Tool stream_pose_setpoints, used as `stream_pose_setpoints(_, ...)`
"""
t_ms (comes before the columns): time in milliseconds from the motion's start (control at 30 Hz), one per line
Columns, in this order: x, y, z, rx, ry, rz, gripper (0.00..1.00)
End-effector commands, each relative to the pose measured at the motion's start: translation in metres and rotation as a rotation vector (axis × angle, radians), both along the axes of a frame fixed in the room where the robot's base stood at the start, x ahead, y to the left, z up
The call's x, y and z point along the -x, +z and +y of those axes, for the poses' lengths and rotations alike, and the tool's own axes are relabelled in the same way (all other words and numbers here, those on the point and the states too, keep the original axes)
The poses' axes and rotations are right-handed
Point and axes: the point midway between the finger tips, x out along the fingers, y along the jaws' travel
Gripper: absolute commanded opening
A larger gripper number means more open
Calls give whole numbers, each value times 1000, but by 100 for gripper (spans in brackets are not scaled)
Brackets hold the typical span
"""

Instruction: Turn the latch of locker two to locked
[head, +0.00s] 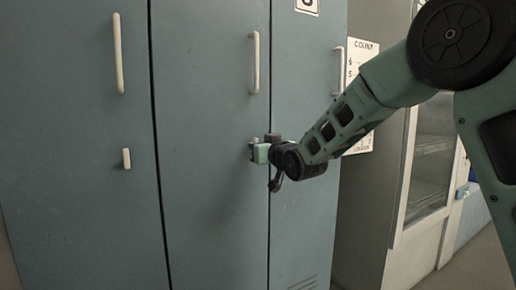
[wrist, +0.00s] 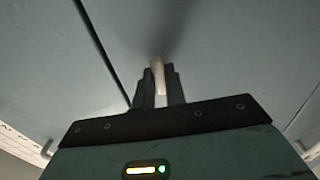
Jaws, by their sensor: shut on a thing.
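The middle blue-grey locker door (head: 205,200) has a small latch at mid-height near its right edge. No number shows on the middle door.
The left door has a long pale handle (head: 118,52) and an upright pale latch (head: 126,158). The middle door's handle (head: 254,63) is above my gripper. The right door has a partly cut-off number plate (head: 307,6). A count chart (head: 359,75) and a glass-fronted cabinet (head: 428,160) stand to the right.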

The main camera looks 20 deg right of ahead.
Motion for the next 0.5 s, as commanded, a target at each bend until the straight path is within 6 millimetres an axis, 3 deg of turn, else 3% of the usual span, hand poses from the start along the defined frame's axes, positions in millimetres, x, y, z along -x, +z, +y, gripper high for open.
stream_pose_setpoints(33, 0, -1, 0, 2, 0, 2, 18)
stream_pose_setpoints(100, 0, -1, 0, 1, 0, 2, 35)
stream_pose_setpoints(500, 8, 1, -2, 0, 0, 0, 35)
